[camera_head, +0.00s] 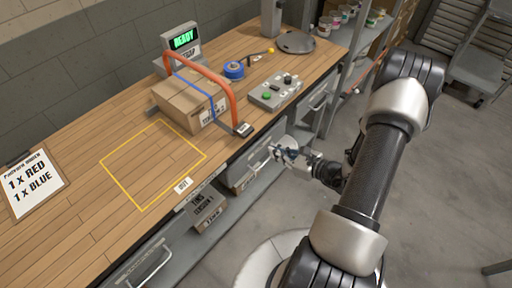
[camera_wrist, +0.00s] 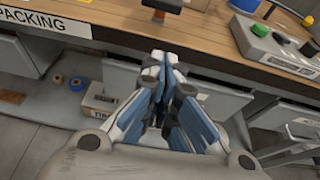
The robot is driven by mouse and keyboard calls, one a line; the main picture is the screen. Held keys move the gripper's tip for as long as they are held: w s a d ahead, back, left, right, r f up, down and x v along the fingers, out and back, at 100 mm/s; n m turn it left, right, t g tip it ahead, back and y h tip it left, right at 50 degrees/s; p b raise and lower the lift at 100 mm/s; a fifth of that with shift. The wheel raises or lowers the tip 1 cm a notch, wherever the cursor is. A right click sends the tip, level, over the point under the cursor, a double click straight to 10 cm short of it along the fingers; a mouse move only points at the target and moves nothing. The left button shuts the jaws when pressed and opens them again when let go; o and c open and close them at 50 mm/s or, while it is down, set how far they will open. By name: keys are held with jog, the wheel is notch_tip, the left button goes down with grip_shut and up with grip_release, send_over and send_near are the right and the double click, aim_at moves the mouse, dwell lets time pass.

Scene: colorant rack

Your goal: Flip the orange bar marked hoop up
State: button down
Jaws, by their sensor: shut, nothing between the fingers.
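The orange bar (camera_head: 207,68) is a hoop arching over a cardboard box (camera_head: 188,101) on the wooden bench in the head view. One leg comes down at the bench's front edge, at a dark foot (camera_head: 243,129); the other meets the bench behind the box. Any marking on the bar is too small to read. My gripper (camera_head: 276,151) is shut and empty, in front of the bench edge, below and right of the bar's foot and apart from it. In the wrist view my gripper (camera_wrist: 160,62) points at the bench front, its fingertips together.
A grey control box (camera_head: 275,92) with a green button stands right of the bar. A READY display (camera_head: 183,41) stands behind. Blue tape (camera_head: 234,70) lies near it. A yellow outlined area (camera_head: 150,163) is bare. Drawers line the bench front.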

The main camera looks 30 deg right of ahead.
aim_at(250, 143)
jog(key=shift+s+d+f, duration=0.2)
jog(key=shift+d+f, duration=0.05)
jog(key=shift+f, duration=0.15)
jog(key=b+x, duration=0.2)
jog(key=x, duration=0.8)
jog(key=shift+b, duration=0.4)
notch_tip(250, 143, up, 4)
jog(key=shift+w+r, duration=0.1)
